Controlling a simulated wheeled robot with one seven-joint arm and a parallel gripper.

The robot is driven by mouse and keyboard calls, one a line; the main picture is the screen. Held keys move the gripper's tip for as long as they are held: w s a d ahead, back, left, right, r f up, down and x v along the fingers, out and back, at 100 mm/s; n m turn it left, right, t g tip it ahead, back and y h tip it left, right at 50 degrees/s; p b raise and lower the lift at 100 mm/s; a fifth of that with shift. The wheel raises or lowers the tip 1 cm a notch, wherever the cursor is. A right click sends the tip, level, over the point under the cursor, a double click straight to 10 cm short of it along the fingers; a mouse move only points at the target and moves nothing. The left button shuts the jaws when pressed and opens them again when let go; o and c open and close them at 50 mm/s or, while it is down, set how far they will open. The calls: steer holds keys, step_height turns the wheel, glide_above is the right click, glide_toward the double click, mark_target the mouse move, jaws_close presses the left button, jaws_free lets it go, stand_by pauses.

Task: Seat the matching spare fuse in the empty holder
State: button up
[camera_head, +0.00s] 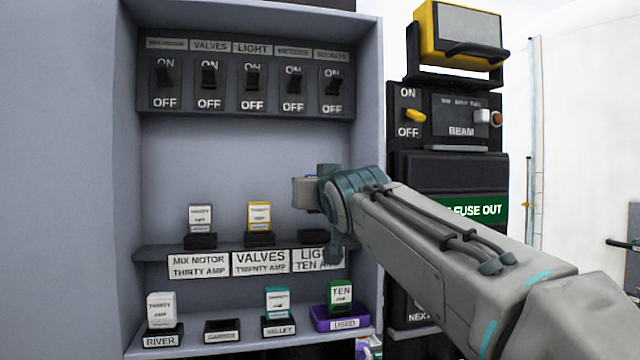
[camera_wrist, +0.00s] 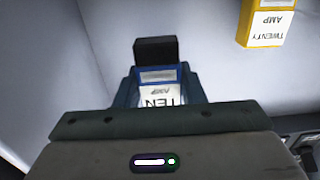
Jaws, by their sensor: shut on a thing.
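My gripper (camera_wrist: 160,88) is shut on a blue-edged fuse (camera_wrist: 160,97) marked TEN AMP, upside down in the wrist view. A black block (camera_wrist: 155,49) shows just beyond the fuse; I cannot tell whether it is the holder or whether they touch. The holder (camera_head: 306,239) above the label LIGHT TEN AMP (camera_head: 309,260) is partly hidden by my arm.
White thirty amp (camera_head: 200,217) and yellow twenty amp (camera_head: 259,215) fuses stand in holders left of my wrist. Below, River (camera_head: 163,341) and Valley (camera_head: 281,331) stands hold fuses; the stand between (camera_head: 222,330) is empty. The purple USED tray (camera_head: 320,320) holds a green fuse (camera_head: 340,295).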

mark_target(314, 236)
steer(key=shift+w+a+r+p, duration=0.1)
steer(key=shift+w+a+p, duration=0.05)
steer(key=shift+w+p, duration=0.4)
steer(key=shift+w+a+p, duration=0.1)
steer(key=shift+w+p, duration=0.25)
steer(key=shift+w, duration=0.3)
step_height(314, 236, down, 5)
steer(key=b, duration=0.5)
steer(key=shift+r, duration=0.1)
steer(key=o, duration=1)
steer(key=shift+o, duration=0.2)
steer(key=shift+s, duration=0.15)
